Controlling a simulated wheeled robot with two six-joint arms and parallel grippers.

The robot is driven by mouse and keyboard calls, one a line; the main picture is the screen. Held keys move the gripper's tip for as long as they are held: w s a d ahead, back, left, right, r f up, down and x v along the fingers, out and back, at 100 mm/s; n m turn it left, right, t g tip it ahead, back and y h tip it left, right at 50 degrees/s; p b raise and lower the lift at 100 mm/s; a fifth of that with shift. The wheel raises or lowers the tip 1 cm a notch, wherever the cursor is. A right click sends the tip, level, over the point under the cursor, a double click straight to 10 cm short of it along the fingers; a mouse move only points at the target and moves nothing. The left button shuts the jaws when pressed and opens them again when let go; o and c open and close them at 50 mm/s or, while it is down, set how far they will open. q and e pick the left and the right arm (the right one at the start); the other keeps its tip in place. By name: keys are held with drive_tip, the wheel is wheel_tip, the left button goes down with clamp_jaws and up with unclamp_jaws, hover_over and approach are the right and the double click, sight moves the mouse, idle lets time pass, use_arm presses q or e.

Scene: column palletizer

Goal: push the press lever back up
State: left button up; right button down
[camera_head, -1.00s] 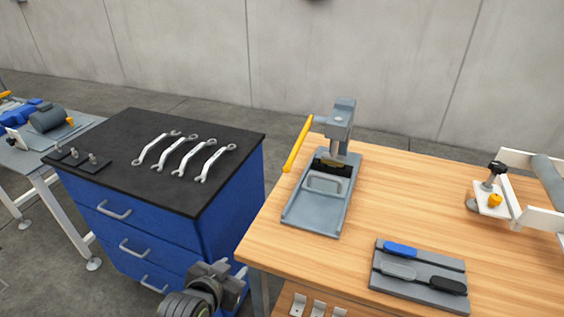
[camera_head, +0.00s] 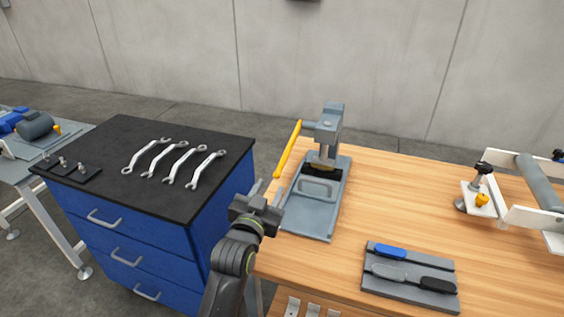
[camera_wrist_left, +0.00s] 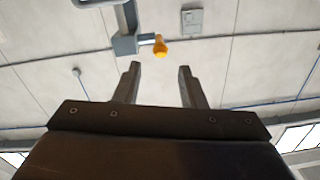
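The press (camera_head: 328,135) is a grey column on a flat grey base on the wooden bench. Its yellow lever (camera_head: 288,149) hangs from the left side of the press head and slants down to the left. My left gripper (camera_head: 268,193) is just below the lever's lower end, by the bench's left edge, fingers pointing up. In the left wrist view the two fingers (camera_wrist_left: 158,85) are apart with nothing between them. The yellow lever end (camera_wrist_left: 160,48) shows beyond and between them, with the grey press head beside it. I cannot tell any contact. My right gripper is out of view.
A blue drawer cabinet (camera_head: 130,240) with several wrenches on its black top stands left of the bench. A grey tray (camera_head: 410,284) with blue, grey and black handles lies at the bench front. A white fixture (camera_head: 510,200) stands at right.

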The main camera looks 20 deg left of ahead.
sight(282, 164)
use_arm(q)
drive_tip(key=w, duration=1.1)
drive_tip(key=shift+w+p, duration=0.35)
clamp_jaws()
